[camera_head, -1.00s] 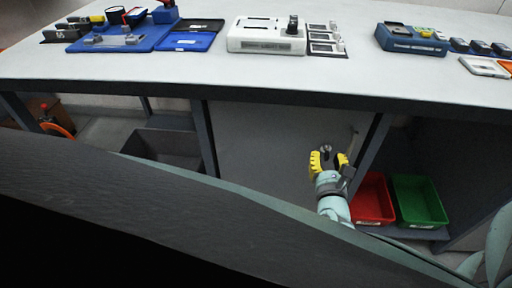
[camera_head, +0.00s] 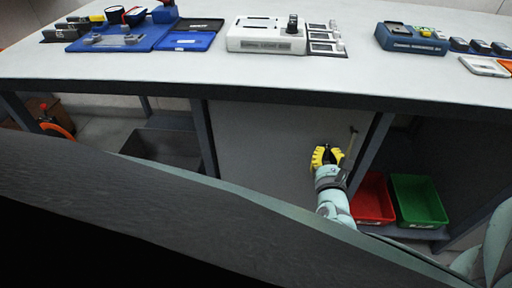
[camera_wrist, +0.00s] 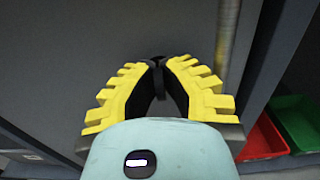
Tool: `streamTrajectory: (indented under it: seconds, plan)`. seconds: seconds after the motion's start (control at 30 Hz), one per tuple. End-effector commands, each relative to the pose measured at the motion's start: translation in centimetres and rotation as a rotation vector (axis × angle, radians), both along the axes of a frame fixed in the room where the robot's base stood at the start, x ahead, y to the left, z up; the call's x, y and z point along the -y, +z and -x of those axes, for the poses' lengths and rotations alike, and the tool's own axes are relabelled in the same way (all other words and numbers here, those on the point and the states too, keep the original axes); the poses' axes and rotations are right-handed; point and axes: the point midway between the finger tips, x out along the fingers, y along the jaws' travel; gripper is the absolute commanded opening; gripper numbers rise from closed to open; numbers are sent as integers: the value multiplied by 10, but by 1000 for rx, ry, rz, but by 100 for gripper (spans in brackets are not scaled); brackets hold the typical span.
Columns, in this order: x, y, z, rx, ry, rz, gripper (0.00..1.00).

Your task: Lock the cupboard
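The cupboard's grey door (camera_head: 255,145) stands closed, as far as I can see, beneath the workbench. It fills the back of the wrist view (camera_wrist: 60,45). My gripper (camera_head: 326,149), with yellow stepped fingers, is at the right part of the door. In the wrist view, its fingertips (camera_wrist: 157,68) come together around a small dark knob or key (camera_wrist: 157,60) at the door face. The fingers look shut on it and hide most of it. A thin upright handle (camera_head: 352,138) is on the door's right side, just right of my gripper.
The white workbench top (camera_head: 200,75) overhangs the door and carries several devices. A dark table leg (camera_head: 370,150) stands right of the door. Red (camera_head: 372,200) and green (camera_head: 419,202) bins sit beyond it. A dark open bin (camera_head: 165,148) is at left.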

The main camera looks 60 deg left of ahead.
Motion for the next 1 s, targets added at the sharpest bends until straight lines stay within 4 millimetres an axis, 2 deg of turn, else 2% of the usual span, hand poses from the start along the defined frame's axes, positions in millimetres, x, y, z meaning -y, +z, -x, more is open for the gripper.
streamTrajectory:
  seconds: [0.57, 1.0]
  plan:
    - [0, -2, 0, -38, 0, -37, 0]
    - [2, -6, -2, -291, -4, -255, 0]
